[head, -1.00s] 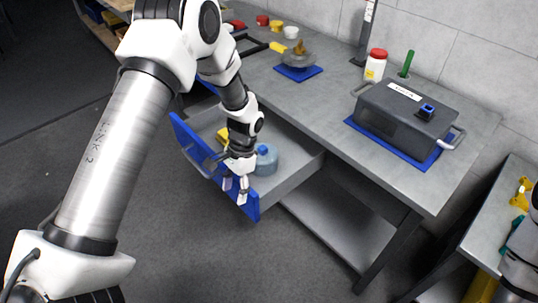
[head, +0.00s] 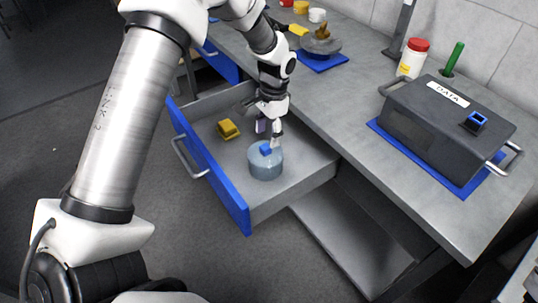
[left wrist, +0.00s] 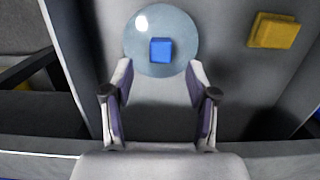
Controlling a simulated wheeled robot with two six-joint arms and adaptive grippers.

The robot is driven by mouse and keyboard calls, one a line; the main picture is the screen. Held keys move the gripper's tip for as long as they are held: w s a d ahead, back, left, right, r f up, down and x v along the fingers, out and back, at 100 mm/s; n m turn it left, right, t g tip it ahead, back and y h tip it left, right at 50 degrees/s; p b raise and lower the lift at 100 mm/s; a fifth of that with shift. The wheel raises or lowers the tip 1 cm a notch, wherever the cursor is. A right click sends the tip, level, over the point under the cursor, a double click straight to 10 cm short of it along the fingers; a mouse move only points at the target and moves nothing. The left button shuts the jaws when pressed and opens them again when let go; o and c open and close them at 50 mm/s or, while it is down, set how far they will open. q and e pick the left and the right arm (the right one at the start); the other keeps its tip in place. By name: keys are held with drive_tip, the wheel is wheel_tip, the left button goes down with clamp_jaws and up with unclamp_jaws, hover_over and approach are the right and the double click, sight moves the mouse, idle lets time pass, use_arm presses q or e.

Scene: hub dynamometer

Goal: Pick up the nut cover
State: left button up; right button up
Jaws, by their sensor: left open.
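The nut cover, a round, glossy grey-blue piece (head: 265,164) with a square blue knob on top, sits in the open drawer (head: 318,172). It also shows in the left wrist view (left wrist: 180,27), at the top centre just ahead of my fingers. My left gripper (head: 268,142) points down beside the blue knob, on its far side in the head view. In the left wrist view (left wrist: 160,78) its two fingers are spread apart with nothing gripped, and the knob lies beyond the gap between them. Whether a finger touches the cover is unclear. My right gripper is out of view.
A yellow block (head: 228,129) lies in the drawer to the left. The blue drawer front (head: 212,172) and side walls bound the space. On the bench stand a dark data box (head: 440,130), a white jar with red lid (head: 413,59) and a blue-based fixture (head: 321,60).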

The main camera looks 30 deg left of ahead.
sight(266, 146)
use_arm(q)
drive_tip(key=f, duration=0.5)
drive_tip(key=shift+s+a+f, duration=0.2)
drive_tip(key=shift+s, duration=0.05)
drive_tip(key=shift+s+r, duration=0.1)
clamp_jaws()
